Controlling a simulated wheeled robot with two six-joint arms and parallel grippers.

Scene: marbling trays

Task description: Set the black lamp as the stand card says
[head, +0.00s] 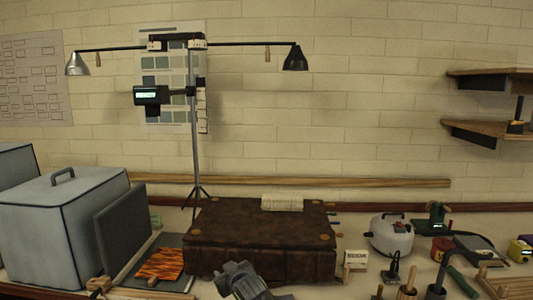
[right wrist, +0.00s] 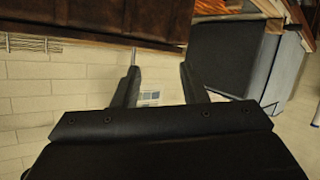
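The black lamp (head: 295,58) hangs at the right end of a crossbar on a tall stand (head: 195,130). A short wooden handle (head: 267,52) hangs from the bar beside it. A silver lamp (head: 77,63) hangs at the left end, with another wooden handle (head: 98,58). A dark box with a lit green display (head: 147,95) is on the pole; its text is too small to read. I cannot make out a stand card. My right gripper (head: 236,272) is in front of the brown chest, well below the lamp. Its fingers (right wrist: 158,85) are apart and empty in the right wrist view. My left gripper is out of view.
The brown chest (head: 225,235) bears a pale folded cloth (head: 282,202). A grey case (head: 60,225) and dark panel (head: 122,230) stand at left. A white-grey appliance (head: 390,236) and small tools crowd the right. Wall shelves (head: 490,80) jut out at right.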

